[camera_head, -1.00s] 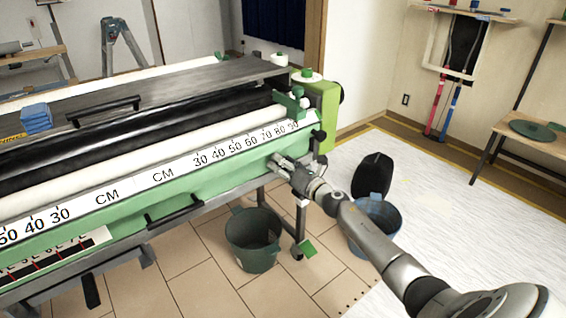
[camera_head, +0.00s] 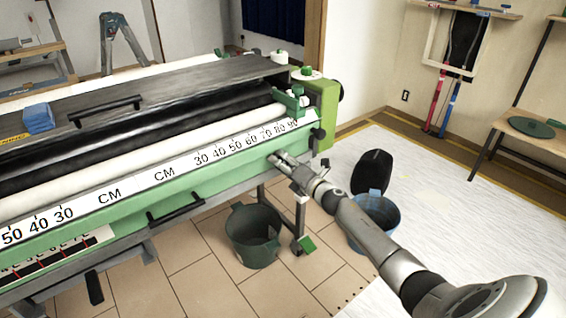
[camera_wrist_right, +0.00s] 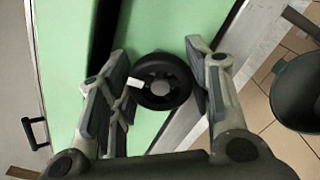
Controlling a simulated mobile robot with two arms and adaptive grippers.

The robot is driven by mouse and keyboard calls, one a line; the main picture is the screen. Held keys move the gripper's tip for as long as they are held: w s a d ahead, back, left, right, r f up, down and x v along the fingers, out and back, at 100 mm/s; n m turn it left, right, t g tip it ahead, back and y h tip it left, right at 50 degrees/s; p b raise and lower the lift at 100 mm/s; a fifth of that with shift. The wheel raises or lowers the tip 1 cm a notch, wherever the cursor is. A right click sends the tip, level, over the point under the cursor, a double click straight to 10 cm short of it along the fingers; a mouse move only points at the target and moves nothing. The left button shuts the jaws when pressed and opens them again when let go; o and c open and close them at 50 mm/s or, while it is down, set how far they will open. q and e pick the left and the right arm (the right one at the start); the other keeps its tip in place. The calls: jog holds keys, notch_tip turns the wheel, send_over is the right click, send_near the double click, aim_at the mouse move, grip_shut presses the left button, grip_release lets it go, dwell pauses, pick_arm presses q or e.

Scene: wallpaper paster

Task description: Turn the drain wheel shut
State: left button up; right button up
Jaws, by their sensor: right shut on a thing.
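The drain wheel (camera_wrist_right: 163,82) is a small black handwheel with a grey hub and a small white handle. It is on the green front panel (camera_wrist_right: 150,25) of the pasting machine. My right gripper (camera_head: 277,159) is at the right end of the machine's front, below the ruler's high numbers. In the right wrist view its fingers stand on both sides of the wheel, shut on it. In the head view the gripper hides the wheel. My left gripper is not in view.
A dark green bucket (camera_head: 254,238) stands on the tiles below the machine. A blue bucket (camera_head: 374,222) with a black lid behind it stands near my right forearm. A black bar handle (camera_head: 176,208) juts from the machine front, left of the gripper.

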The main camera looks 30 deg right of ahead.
jog(key=o, duration=1)
jog(key=shift+o, duration=0.2)
jog(key=shift+s, duration=0.1)
jog(key=s+d, duration=0.1)
jog(key=s, duration=1)
jog(key=shift+s, duration=0.4)
jog(key=shift+f, duration=0.1)
